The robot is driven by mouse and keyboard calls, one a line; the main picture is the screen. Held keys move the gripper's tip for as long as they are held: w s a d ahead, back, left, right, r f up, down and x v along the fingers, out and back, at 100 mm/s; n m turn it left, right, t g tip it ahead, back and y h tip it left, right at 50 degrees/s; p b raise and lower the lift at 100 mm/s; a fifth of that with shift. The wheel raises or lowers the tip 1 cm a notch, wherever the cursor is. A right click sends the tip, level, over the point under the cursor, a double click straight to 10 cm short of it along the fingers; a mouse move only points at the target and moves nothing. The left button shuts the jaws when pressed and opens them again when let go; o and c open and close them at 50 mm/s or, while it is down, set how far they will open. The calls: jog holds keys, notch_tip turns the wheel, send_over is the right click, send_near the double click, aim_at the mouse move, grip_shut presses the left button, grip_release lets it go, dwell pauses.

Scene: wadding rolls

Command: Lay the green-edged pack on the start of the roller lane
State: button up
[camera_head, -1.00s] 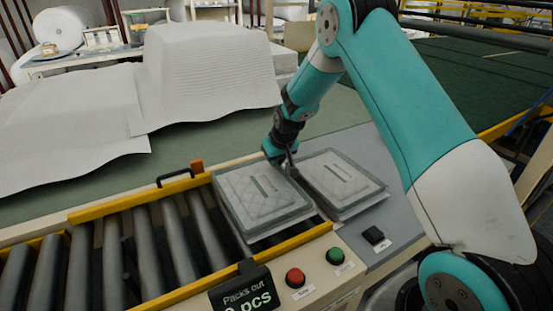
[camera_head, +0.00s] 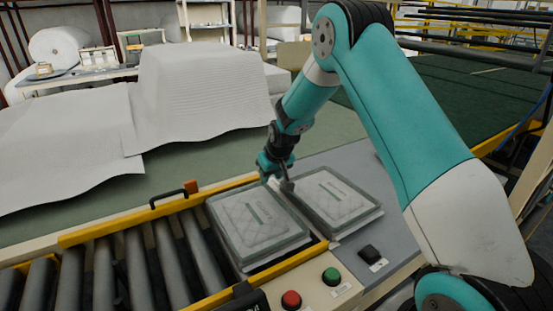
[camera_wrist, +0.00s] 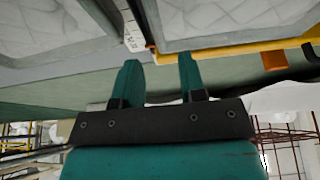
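One pack (camera_head: 258,228), quilted pale with a grey-green edge, lies flat at the right end of the roller lane (camera_head: 134,262), within its yellow rails. A second, similar pack (camera_head: 335,200) lies on the grey table beside it; I cannot tell the edge colours apart well. My gripper (camera_head: 287,187) is close to the far edges of both packs, near the gap between them. In the wrist view, my gripper (camera_wrist: 158,66) has its two teal fingers apart with nothing between them. The lane pack (camera_wrist: 235,15) and the table pack (camera_wrist: 50,22) show beyond the fingertips.
An orange block (camera_head: 192,187) and a black handle (camera_head: 174,196) stand on the lane's far rail. Red (camera_head: 291,300) and green (camera_head: 331,275) buttons and a black block (camera_head: 369,253) are in front. White wadding sheets (camera_head: 195,90) lie behind on the green surface.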

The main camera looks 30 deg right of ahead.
jog(key=b+v, duration=0.2)
jog(key=v, duration=0.8)
jog(key=s+a+r+n+y, duration=0.1)
jog(key=s+a+r, duration=0.3)
jog(key=s+a, duration=0.25)
jog(key=s+a+r+n+g+y, duration=0.1)
jog(key=s+a, duration=0.3)
jog(key=s, duration=0.5)
jog(key=s+a+r+n+g+y, duration=0.1)
jog(key=s+a+n+g, duration=0.1)
jog(key=s+a, duration=0.3)
jog(key=s+a+r+n+g+y, duration=0.1)
jog(key=s+a+r+n, duration=0.1)
jog(key=s, duration=1.1)
jog(key=a+n, duration=0.1)
jog(key=a, duration=0.1)
jog(key=shift+s+a+g, duration=0.3)
jog(key=shift+a, duration=0.05)
